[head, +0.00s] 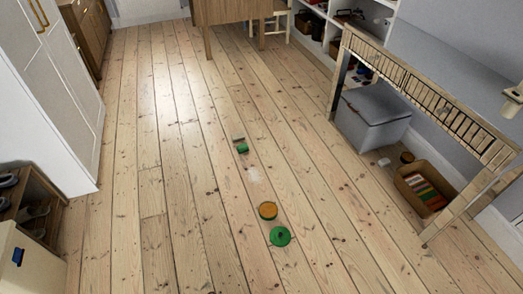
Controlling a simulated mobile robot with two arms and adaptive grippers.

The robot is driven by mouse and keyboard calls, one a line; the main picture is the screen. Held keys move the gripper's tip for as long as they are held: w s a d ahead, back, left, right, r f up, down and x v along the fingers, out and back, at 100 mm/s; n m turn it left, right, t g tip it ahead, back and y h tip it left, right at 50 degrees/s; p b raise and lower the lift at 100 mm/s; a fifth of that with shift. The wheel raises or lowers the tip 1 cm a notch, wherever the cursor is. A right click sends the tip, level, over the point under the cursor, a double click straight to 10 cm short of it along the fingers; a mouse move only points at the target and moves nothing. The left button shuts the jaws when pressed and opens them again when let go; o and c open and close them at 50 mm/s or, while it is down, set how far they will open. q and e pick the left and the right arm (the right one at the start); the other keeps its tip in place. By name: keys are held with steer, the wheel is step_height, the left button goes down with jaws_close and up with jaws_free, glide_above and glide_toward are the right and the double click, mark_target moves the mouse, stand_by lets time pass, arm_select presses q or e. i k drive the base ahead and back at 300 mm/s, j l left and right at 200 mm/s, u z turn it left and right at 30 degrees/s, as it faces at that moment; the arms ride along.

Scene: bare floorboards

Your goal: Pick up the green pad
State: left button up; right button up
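Two green things lie on the floorboards in the head view. One is a small green block-like piece (242,149) near the middle of the picture. The other is a larger green round, flat piece (280,236) with a small raised part at its centre, lower down. I cannot tell for sure which one is the green pad. Neither of my grippers is in view.
An orange-brown round piece (267,210), a pale flat patch (254,175) and a small greyish piece (238,138) lie near the green things. A wooden console table (425,95) stands right, over a grey box (372,115) and a basket (424,188).

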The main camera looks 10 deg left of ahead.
mark_target(241, 148)
steer(key=i+j+z, duration=0.1)
steer(key=z, duration=0.35)
steer(key=i+j+z, duration=0.1)
steer(key=z, duration=0.4)
steer(key=i+j+z, duration=0.1)
steer(key=z, duration=0.35)
steer(key=i+j, duration=0.1)
steer(key=j, duration=0.3)
steer(key=i+j, duration=0.1)
steer(key=j, duration=0.3)
steer(key=i+j, duration=0.1)
steer(key=j, duration=0.35)
steer(key=i+j, duration=0.1)
steer(key=j, duration=0.3)
steer(key=i+j, duration=0.1)
steer(key=j, duration=0.3)
steer(key=i+j, duration=0.1)
steer(key=j, duration=0.3)
